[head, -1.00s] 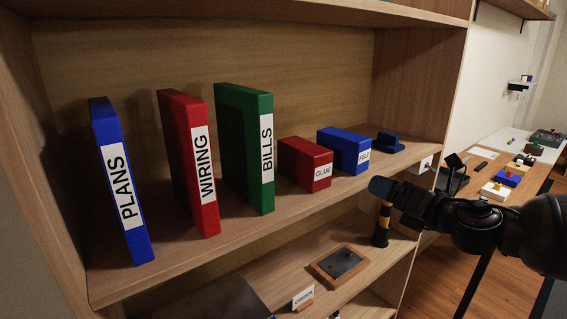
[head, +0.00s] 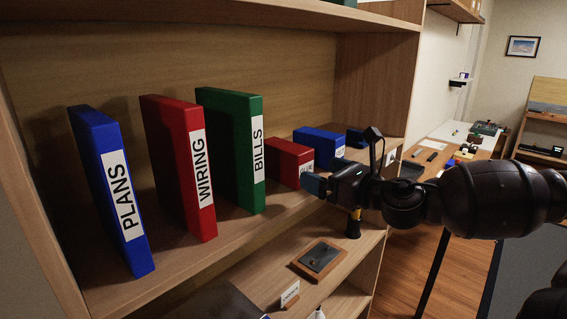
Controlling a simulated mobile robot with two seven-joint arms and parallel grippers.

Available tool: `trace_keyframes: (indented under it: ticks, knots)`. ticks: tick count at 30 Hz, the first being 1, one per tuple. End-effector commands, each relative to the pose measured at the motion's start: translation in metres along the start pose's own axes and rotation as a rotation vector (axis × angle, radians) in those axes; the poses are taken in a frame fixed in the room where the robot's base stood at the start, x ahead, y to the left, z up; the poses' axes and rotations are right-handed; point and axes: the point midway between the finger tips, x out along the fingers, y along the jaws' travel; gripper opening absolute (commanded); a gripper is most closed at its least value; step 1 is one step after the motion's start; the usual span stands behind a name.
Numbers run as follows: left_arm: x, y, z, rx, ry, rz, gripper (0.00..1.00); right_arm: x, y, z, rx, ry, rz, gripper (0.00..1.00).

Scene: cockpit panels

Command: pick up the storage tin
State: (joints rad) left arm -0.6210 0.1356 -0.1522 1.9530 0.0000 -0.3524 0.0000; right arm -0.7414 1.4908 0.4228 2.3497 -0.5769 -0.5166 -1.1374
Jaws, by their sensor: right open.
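No object is labelled as a storage tin, so I cannot tell which thing it is. A red box (head: 285,160) lettered GLUE stands on the middle shelf, right of the binders. A blue box (head: 318,144) with a white label stands just right of it, and a small blue item (head: 356,137) lies further right. My right gripper (head: 314,184) is open, at the shelf's front edge just in front of the red box. It looks apart from the box and covers part of its label. My left gripper is not in view.
A blue PLANS binder (head: 112,190), a red WIRING binder (head: 180,165) and a green BILLS binder (head: 232,150) stand upright at left. The lower shelf holds a dark framed plate (head: 319,259) and a small sign (head: 290,293). A table (head: 455,150) with items stands at right.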

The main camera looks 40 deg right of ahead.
Motion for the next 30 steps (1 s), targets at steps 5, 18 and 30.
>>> trace_keyframes:
  ticks: [5, 18, 30]
  knots:
    - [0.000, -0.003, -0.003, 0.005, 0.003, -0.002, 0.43, 0.016, 0.000, 0.000, 0.002, 0.000, 0.002, 0.92]
    - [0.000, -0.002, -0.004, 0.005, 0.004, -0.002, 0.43, 0.032, -0.001, -0.001, 0.002, 0.000, 0.000, 0.92]
    - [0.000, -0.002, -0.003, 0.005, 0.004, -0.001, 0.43, 0.054, -0.003, -0.002, 0.003, -0.001, 0.000, 0.92]
